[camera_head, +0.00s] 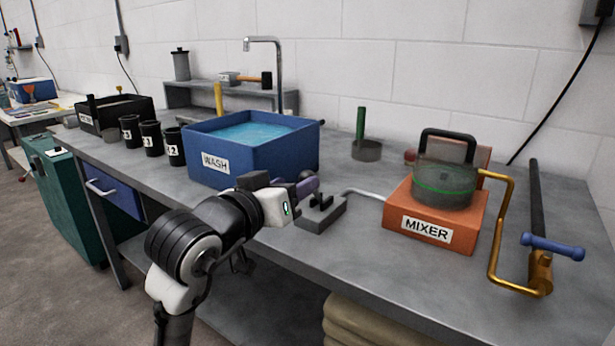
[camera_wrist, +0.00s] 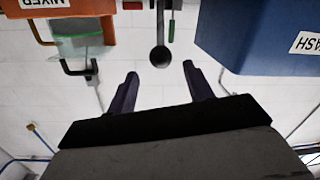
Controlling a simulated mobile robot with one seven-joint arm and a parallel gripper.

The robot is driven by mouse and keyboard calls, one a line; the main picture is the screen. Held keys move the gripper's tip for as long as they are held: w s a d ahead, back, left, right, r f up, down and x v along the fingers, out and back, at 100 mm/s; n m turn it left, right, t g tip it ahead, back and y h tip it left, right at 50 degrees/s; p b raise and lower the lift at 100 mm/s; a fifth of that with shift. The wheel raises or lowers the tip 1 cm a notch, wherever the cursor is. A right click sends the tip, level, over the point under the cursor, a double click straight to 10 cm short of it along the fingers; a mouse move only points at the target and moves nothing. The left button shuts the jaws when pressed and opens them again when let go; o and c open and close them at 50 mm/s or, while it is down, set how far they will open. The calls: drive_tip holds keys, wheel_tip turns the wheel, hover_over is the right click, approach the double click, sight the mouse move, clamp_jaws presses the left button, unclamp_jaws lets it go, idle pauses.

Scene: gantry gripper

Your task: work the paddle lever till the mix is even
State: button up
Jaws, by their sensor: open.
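The orange mixer (camera_head: 430,215) stands on the right part of the bench, with a clear, greenish bowl (camera_head: 443,190) on top under a black handle (camera_head: 447,134). A bent brass lever (camera_head: 495,235) runs from the bowl's right side down to a brass fitting, with a blue cross grip (camera_head: 552,246) beside it. My gripper (camera_head: 308,187) is open and empty, left of the mixer and well apart from the lever. The wrist view looks upside down; it shows the open jaws (camera_wrist: 160,75) and the mixer (camera_wrist: 45,8). How even the mix is cannot be told.
A blue wash tub (camera_head: 250,170) of water stands behind my arm. A grey block (camera_head: 321,214) with a metal rod lies near my gripper. A grey cup (camera_head: 366,150) with a green handle stands behind. Black numbered cups (camera_head: 150,138) stand left. The bench front before the mixer is clear.

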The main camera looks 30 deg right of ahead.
drive_tip(key=shift+v, duration=2.5)
